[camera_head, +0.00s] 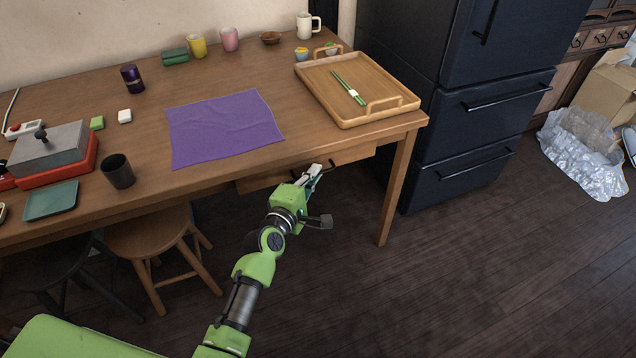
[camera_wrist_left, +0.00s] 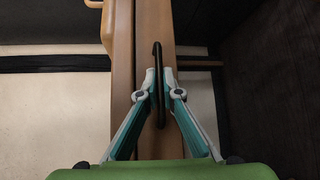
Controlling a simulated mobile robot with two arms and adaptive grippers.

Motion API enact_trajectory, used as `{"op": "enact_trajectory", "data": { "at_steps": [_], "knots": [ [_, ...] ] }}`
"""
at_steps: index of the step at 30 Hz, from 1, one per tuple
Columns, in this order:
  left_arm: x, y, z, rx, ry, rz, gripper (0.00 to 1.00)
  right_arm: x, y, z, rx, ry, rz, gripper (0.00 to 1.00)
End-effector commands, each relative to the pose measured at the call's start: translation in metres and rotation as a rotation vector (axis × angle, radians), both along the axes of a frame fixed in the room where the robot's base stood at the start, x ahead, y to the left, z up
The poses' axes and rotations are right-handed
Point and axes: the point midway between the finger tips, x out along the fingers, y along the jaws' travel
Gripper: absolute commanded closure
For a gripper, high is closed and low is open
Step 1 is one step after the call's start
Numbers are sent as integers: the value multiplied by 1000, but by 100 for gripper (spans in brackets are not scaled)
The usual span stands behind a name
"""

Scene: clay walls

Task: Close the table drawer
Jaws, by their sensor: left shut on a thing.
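The wooden table (camera_head: 330,148) has a drawer (camera_head: 354,155) under its front edge, with its front standing out a little from the table. In the left wrist view the drawer front (camera_wrist_left: 150,30) runs beside the table edge (camera_wrist_left: 122,60), a little apart from it. My left gripper (camera_head: 314,170) is at the drawer front. In the left wrist view its two fingers (camera_wrist_left: 160,80) are on either side of the dark bar handle (camera_wrist_left: 158,55), shut on it. The drawer's inside is hidden. My right gripper is not in view.
A wooden tray (camera_head: 345,118) with green chopsticks and a purple cloth (camera_head: 222,128) lie on the table above the drawer. A dark fridge (camera_head: 475,110) stands close on the right. A stool (camera_head: 150,238) is under the table at left. The floor in front is clear.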

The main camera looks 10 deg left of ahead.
Motion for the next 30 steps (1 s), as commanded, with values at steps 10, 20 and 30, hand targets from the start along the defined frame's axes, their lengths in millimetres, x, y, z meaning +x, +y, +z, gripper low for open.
{"op": "enact_trajectory", "data": {
  "at_steps": [10, 20, 30],
  "knots": [
    [14, 12, 1, -1, 0, 3, 100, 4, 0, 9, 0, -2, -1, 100],
    [14, 12, 1, 0, -2, 4, 86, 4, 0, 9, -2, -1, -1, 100],
    [-15, 16, 4, -1, 1, 3, 86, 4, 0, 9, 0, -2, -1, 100]
  ]
}}
